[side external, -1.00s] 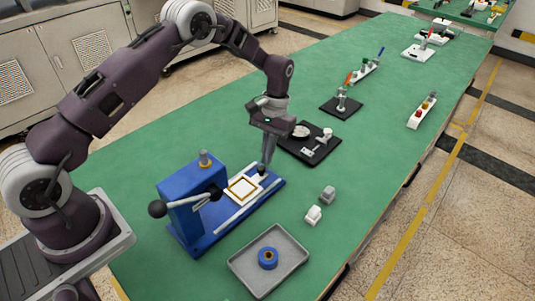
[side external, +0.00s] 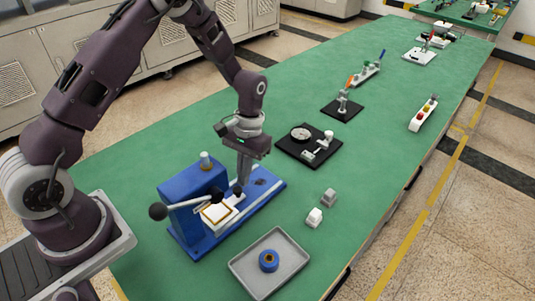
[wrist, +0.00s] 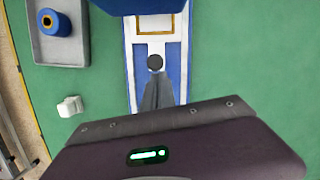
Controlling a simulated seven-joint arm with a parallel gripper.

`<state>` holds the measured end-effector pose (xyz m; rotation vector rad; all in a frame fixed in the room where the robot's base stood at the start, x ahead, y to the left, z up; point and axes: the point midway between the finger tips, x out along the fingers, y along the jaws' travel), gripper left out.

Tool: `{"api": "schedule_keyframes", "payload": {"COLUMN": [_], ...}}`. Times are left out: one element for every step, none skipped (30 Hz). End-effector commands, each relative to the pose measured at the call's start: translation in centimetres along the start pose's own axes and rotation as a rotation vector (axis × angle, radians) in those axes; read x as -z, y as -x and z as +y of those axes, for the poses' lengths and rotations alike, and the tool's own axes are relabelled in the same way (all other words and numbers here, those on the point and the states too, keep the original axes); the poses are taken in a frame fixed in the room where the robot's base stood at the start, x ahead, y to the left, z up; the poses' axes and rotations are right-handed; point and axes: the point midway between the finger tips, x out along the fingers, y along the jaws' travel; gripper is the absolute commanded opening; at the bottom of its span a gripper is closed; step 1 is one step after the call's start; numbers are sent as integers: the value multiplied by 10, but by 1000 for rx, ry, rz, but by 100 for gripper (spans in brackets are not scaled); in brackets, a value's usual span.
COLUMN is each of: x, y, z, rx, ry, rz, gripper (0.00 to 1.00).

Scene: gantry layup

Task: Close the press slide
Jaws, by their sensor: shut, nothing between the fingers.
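The blue press (side external: 190,195) stands on the near part of the green table. Its white slide (side external: 228,203), with a yellow-brown frame (side external: 216,214) on it, sits on the rails, partly under the blue press head. A black knob (side external: 237,188) is on the slide's outer end; it also shows in the wrist view (wrist: 155,62). My gripper (side external: 241,181) is shut and empty, pointing down at the outer side of the knob. In the wrist view its fingertips (wrist: 157,82) are right behind the knob and seem to touch it.
The press lever with its black ball (side external: 158,211) sticks out at the left. A grey tray (side external: 245,262) holding a blue ring (side external: 268,261) lies in front. Two small blocks (side external: 314,217) stand to the right. A black plate with fittings (side external: 297,152) lies behind my gripper.

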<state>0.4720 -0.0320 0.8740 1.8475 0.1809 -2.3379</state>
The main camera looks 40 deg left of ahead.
Motion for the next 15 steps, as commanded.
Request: {"api": "schedule_keyframes", "payload": {"x": [-3,2,11,18,27,40,41,40,40,40,40,40,41,40,41], "y": [-2,-1,1,3,4,8,19,29,42,51,60,70,77,83,91], "z": [-1,-1,-1,0,0,0,0,0,0,0,0,0,0,0,0], "rx": [5,4,4,3,2,1,1,0,0,0,0,0,0,0,0], "ry": [-2,-2,-2,-1,0,2,1,0,0,0,0,0,0,0,0], "rz": [-23,-20,-15,-11,-6,0,3,4,6,5,6,5,5,5,5], "gripper": [0,0,0,0,0,0,0,0,0,0,0,0,0,0,0]}}
